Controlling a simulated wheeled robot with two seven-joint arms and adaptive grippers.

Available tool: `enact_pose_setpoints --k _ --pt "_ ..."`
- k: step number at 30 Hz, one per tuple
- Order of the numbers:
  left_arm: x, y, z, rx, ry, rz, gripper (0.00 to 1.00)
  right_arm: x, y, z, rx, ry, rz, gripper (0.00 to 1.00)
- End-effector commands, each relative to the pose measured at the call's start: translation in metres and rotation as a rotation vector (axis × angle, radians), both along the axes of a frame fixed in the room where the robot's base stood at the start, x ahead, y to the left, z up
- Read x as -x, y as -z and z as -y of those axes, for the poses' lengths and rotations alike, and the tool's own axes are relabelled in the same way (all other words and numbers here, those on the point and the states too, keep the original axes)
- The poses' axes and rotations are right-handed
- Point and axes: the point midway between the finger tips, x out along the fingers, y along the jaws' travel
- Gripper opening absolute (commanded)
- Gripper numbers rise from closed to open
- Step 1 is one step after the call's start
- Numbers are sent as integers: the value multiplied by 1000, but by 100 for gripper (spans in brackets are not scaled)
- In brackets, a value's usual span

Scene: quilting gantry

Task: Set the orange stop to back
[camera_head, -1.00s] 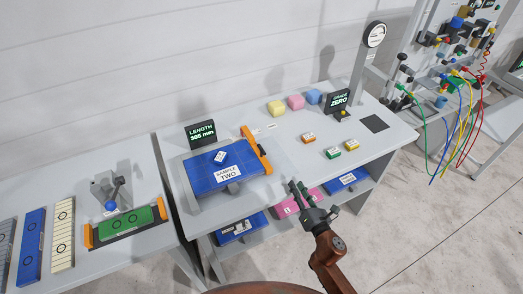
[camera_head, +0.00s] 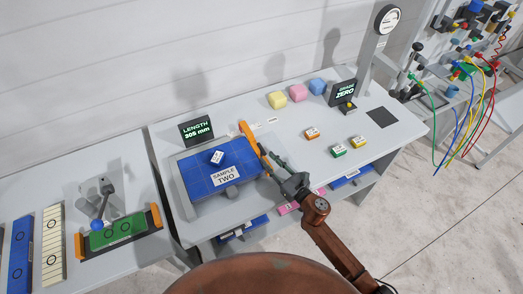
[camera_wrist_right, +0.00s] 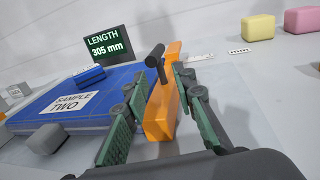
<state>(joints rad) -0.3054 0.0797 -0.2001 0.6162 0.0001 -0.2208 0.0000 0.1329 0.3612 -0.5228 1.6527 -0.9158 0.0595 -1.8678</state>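The orange stop (camera_head: 249,137) is a bar along the right edge of the blue sample block labelled SAMPLE TWO (camera_head: 198,187). In the right wrist view the orange stop (camera_wrist_right: 158,122) carries a dark T-shaped handle (camera_wrist_right: 155,62) and runs away from me. My right gripper (camera_head: 269,156) is at the stop's near part. In the right wrist view its green-padded fingers (camera_wrist_right: 160,98) are apart, one on each side of the stop and handle. I cannot tell whether either finger touches. In the head view the gripper hides part of the stop's near end. My left gripper is not in view.
A display (camera_head: 197,129) behind the sample block reads LENGTH 305 mm. A small blue block (camera_head: 217,157) lies on the sample block. A green piece (camera_head: 122,229) sits on the left table.

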Motion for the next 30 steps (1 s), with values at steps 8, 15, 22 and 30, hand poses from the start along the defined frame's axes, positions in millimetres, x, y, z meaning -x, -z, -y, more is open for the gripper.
enact_pose_setpoints --k 8,15,22,30 --pt "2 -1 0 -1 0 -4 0 -35 -1 -25 -3 0 0 25" --pt "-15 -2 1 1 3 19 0 -44 0 -31 -2 1 -1 25" --pt "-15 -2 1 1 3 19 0 -44 0 -31 -2 1 0 23" --pt "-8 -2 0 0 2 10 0 -44 -1 -31 -2 1 0 4"
